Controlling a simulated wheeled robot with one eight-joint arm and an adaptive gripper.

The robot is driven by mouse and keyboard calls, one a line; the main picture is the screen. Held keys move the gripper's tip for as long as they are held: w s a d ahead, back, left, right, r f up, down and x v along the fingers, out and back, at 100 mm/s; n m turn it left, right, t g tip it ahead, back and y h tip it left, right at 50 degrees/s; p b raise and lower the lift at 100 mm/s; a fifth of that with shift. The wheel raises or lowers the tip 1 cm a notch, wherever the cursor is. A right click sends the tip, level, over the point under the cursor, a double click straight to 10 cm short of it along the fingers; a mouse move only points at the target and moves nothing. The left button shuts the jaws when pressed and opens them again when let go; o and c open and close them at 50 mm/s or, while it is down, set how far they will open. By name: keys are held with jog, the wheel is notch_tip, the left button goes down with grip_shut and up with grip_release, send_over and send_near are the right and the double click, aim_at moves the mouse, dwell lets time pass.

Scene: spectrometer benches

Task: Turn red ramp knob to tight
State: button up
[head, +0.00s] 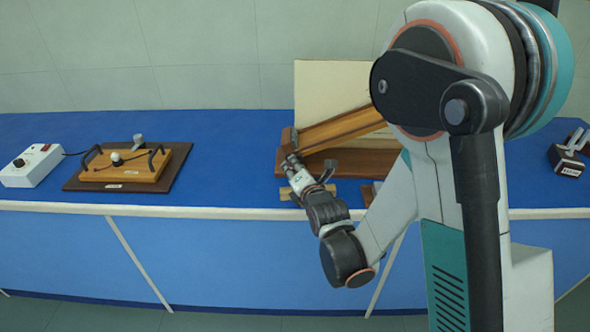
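A wooden ramp (345,127) rises to the right from a darker wooden base (362,160) on the blue bench, with a cream upright panel (325,90) behind it. My gripper (291,160) is at the low left end of the ramp, at the front of its base. Its fingers are small and dark against the wood, so I cannot tell whether they are open, shut or touching anything. I cannot make out a red knob; the gripper and arm hide part of the ramp's left end and front.
A light wooden strip (288,188) lies at the bench front by my wrist. On the left are a wooden board with black handles (128,167) and a white box with a dial (33,165). Small dark blocks (566,161) stand far right. Blue bench between board and ramp is clear.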

jog(key=o, duration=1)
jog(key=shift+o, duration=0.2)
jog(key=o, duration=0.3)
jog(key=r, duration=0.6)
jog(key=shift+w, duration=0.25)
jog(key=shift+s+a+r, duration=0.1)
jog(key=shift+s+r, duration=0.15)
jog(key=shift+r, duration=0.35)
jog(key=shift+s+a+r, duration=0.1)
jog(key=shift+s+r, duration=0.1)
jog(key=shift+r, duration=0.4)
jog(key=c, duration=0.3)
jog(key=shift+w+d+r, duration=0.15)
jog(key=shift+w+r, duration=0.05)
jog(key=shift+r, duration=0.55)
